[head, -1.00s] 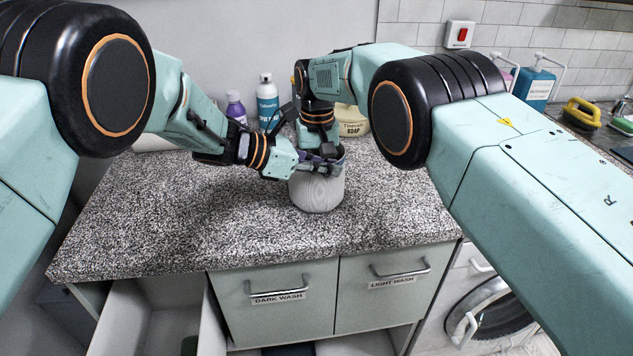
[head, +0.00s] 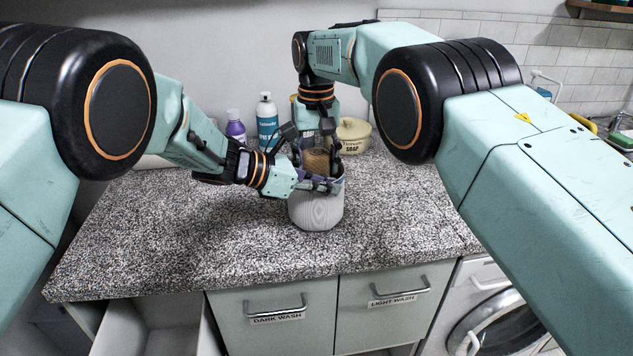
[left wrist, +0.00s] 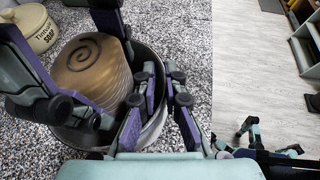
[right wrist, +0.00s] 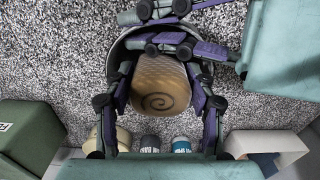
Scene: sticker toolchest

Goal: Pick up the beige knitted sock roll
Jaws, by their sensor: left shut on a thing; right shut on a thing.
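The beige sock roll (head: 315,162), with a dark spiral on its end, shows above the mouth of a round grey pot (head: 318,214). It also shows in the left wrist view (left wrist: 90,72) and the right wrist view (right wrist: 160,88). My right gripper (head: 317,158) comes down from above and is shut on the roll, a finger on each side. The roll's lower end is hidden by the pot wall and left fingers. My left gripper (left wrist: 162,82) is shut on the pot's rim (left wrist: 153,125), one finger inside and one outside. The pot stands upright on the speckled counter.
A purple bottle (head: 235,128), a white-and-blue bottle (head: 267,120) and a cream soap tub (head: 353,135) stand behind the pot. The counter (head: 180,230) is clear to the left and in front. Below are dark-wash and light-wash drawers (head: 385,308).

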